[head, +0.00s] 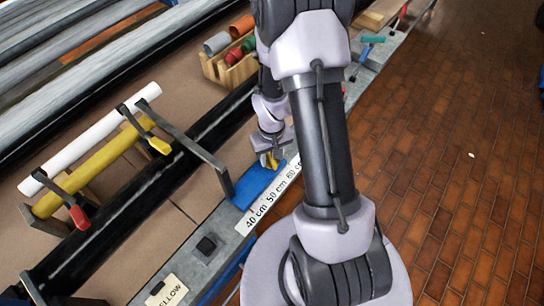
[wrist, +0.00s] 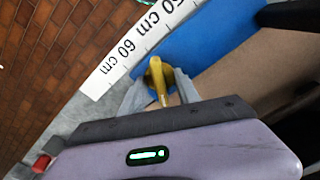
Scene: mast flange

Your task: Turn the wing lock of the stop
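The yellow wing lock (wrist: 157,78) stands up from the blue stop (wrist: 205,48) in the wrist view. In the head view the blue stop (head: 256,181) lies beside the white scale, and the yellow wing lock (head: 268,160) shows just under my gripper (head: 272,156). In the wrist view the fingers of my gripper (wrist: 159,88) are apart, one on each side of the wing lock, with a gap visible beside it. The fingers hide part of the stop's near side.
The white scale (head: 266,200) marked 40, 50 and 60 cm runs along the bench edge. At left, a white tube (head: 100,130) and a yellow tube (head: 95,165) lie in a holder with clamps. A wooden box (head: 230,65) holds coloured cylinders. Brick floor is clear at right.

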